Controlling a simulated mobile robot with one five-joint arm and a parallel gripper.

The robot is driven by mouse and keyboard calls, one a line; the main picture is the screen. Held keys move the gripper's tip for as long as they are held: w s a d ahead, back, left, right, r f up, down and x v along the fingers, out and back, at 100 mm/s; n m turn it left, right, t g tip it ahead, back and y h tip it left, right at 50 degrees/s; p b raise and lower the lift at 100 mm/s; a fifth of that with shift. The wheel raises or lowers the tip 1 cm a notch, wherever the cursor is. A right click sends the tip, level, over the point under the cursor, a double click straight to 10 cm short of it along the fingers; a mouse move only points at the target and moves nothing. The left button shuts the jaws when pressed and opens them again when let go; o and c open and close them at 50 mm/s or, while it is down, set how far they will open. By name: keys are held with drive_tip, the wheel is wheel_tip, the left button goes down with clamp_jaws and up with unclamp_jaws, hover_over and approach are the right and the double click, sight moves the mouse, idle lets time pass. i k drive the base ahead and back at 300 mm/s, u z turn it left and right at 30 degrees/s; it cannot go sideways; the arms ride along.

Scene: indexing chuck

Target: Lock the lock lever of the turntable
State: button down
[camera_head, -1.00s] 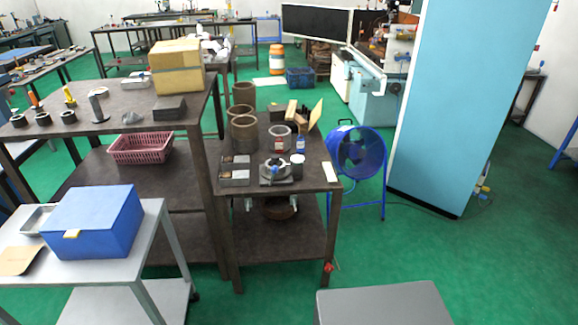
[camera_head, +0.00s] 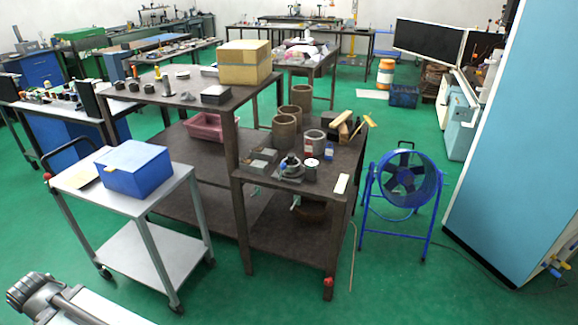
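The turntable, a small dark grey round chuck (camera_head: 291,167), sits on the front part of the dark brown bench (camera_head: 342,205) near the middle of the camera_head view. It is small and far off. Its lock lever is too small to make out, so I cannot tell its position. A dark cylinder with a pale top (camera_head: 311,170) stands just right of it, and dark blocks (camera_head: 262,161) lie to its left.
A blue fan (camera_head: 408,183) stands on the floor right of the bench, before a tall light-blue cabinet (camera_head: 515,150). A grey trolley with a blue box (camera_head: 133,167) stands left. Green floor (camera_head: 400,290) is open in front. A red-tipped part (camera_head: 328,288) is by the bench's front leg.

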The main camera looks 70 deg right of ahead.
sight(283, 166)
drive_tip(key=z, duration=0.8)
drive_tip(key=i, duration=0.7)
drive_tip(key=u, duration=0.05)
